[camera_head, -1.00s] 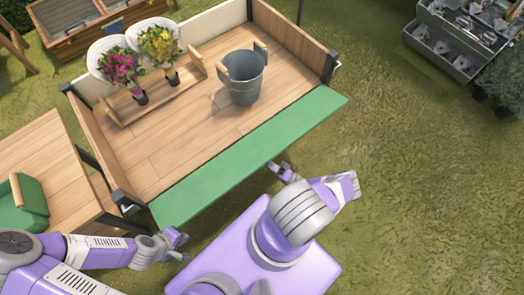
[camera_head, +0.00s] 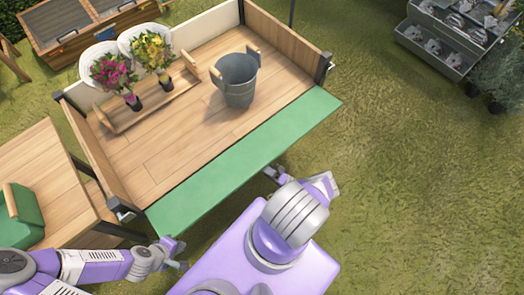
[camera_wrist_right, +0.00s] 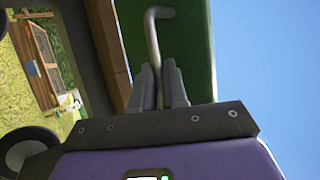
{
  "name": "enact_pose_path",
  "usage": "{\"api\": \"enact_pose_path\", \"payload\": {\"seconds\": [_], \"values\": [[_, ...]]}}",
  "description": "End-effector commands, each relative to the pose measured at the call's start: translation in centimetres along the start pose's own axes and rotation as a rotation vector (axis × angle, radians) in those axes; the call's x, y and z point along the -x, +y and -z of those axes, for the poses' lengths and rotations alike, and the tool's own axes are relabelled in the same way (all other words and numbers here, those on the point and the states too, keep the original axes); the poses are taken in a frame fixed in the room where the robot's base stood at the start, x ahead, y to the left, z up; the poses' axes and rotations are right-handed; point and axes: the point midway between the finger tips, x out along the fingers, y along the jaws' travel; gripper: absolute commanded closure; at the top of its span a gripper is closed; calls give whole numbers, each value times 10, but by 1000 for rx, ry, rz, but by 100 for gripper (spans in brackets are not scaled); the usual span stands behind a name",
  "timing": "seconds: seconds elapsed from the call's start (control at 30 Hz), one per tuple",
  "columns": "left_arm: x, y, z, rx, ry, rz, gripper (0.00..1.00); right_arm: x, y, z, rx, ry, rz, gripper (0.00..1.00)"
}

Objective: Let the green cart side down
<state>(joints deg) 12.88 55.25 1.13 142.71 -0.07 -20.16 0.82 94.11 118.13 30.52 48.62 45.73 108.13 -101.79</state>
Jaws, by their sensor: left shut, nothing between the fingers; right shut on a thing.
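The green cart side (camera_head: 245,160) runs along the near edge of the wooden cart. In the head view its face shows, leaning outward from the deck edge; its exact angle is hard to tell. In the right wrist view the green panel (camera_wrist_right: 195,50) rises behind my right gripper (camera_wrist_right: 159,72). That gripper is shut on a bent grey metal rod (camera_wrist_right: 153,32) in front of the panel. In the head view my right gripper (camera_head: 275,173) is at the panel's outer edge, partly hidden by my arm. My left gripper (camera_head: 176,254) is shut and empty near the panel's left outer corner.
On the cart deck (camera_head: 180,140) stand a grey bucket (camera_head: 238,82) and a wooden tray (camera_head: 113,118) with two potted bouquets. A wooden table (camera_head: 40,165) with a green box (camera_head: 28,215) is at left. Open grass (camera_head: 420,190) lies to the right.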

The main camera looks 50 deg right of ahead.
Motion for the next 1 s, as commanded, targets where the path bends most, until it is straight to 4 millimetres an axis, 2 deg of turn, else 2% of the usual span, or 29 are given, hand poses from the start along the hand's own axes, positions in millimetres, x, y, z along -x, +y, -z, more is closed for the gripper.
{"api": "enact_pose_path", "payload": {"seconds": [0.03,0.07,0.2,0.23,1.0], "values": [[1,0,0,0,0,0,100,-9,3,5,2,11,5,100],[0,0,0,0,0,0,100,-9,3,6,2,11,5,86],[0,0,0,0,0,0,100,-9,3,5,4,9,5,64],[0,0,0,0,0,0,100,-8,3,5,4,9,6,63],[3,1,0,0,0,0,100,-8,-2,5,5,7,9,63]]}}
